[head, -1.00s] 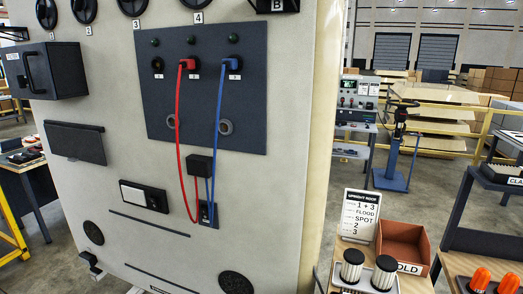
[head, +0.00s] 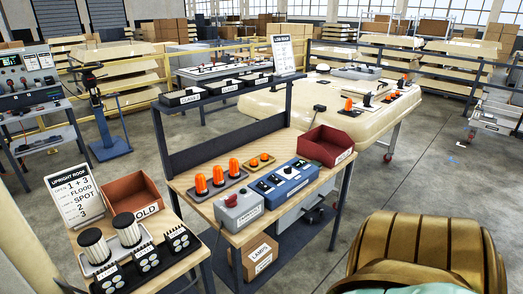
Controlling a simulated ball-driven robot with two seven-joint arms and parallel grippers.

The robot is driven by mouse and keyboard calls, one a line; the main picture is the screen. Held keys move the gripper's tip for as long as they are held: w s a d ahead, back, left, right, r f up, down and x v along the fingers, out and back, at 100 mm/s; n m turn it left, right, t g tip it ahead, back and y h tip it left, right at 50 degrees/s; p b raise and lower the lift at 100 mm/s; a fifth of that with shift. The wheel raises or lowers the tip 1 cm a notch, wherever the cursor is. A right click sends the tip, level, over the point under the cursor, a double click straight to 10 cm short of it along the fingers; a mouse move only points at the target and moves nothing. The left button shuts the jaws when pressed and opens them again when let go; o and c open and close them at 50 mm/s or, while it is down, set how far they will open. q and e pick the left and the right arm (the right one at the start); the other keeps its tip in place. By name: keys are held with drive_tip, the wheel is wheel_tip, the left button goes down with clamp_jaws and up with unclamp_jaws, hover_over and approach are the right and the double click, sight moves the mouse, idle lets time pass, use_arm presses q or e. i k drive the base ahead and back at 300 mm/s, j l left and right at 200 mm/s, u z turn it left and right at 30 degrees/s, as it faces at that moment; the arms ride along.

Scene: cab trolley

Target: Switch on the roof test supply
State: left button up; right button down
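A blue box (head: 284,182) with dark switches or sockets and a white label on its front stands on the wooden bench. A grey box (head: 239,210) with a red button or knob on top and a white front label stands to its left. Both labels are too small to read surely, so I cannot tell which box is the roof test supply. Whether either is switched on does not show. The upright roof panel with the red and blue leads is out of view. Neither of my grippers is in view.
The bench (head: 177,183) also holds orange beacons (head: 218,175) and a dark red bin (head: 326,146); a shelf (head: 222,93) rises behind. A nearer table carries filters, lamps, a brown bin (head: 134,196) and a sign (head: 75,187). A cream roof (head: 262,108) lies behind.

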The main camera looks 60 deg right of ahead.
sight(231, 202)
drive_tip(key=z, duration=1.6)
